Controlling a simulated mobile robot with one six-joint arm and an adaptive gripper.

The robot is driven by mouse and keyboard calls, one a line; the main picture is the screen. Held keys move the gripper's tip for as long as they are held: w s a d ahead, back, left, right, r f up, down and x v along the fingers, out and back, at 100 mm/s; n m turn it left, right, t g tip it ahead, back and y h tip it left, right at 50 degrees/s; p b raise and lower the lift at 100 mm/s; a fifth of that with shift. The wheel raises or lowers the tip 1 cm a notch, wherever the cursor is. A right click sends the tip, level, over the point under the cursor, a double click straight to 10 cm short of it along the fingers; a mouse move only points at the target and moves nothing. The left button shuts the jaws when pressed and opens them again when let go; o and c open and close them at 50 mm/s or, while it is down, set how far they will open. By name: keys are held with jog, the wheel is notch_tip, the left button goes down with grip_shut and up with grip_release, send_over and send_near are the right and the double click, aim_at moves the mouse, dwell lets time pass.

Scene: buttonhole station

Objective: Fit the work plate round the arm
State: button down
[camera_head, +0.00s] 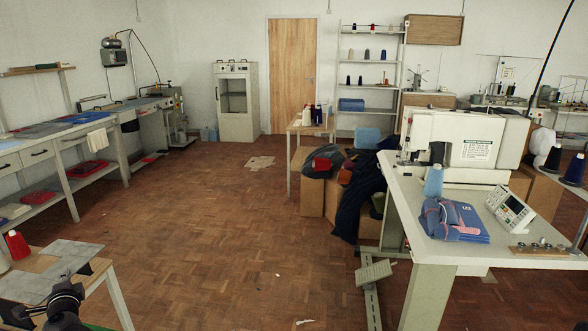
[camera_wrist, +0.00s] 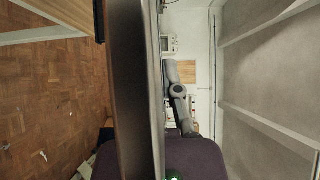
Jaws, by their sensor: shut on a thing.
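The work plate (camera_head: 40,268) is a flat grey sheet with a cut-out, at the lower left of the head view. In the wrist view the plate (camera_wrist: 138,90) appears edge-on as a dark upright band across the middle, very close to the camera. The sewing machine with the arm (camera_head: 455,140) stands on a white table at the right of the head view, apart from the plate; its arm is not clear.
A pedal (camera_head: 375,273) stands below. The parquet floor (camera_head: 225,235) between is mostly clear.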

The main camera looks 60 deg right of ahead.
notch_tip(320, 180, up, 18)
jog(key=p, duration=1.7)
jog(key=shift+f, duration=0.15)
jog(key=shift+d, duration=0.1)
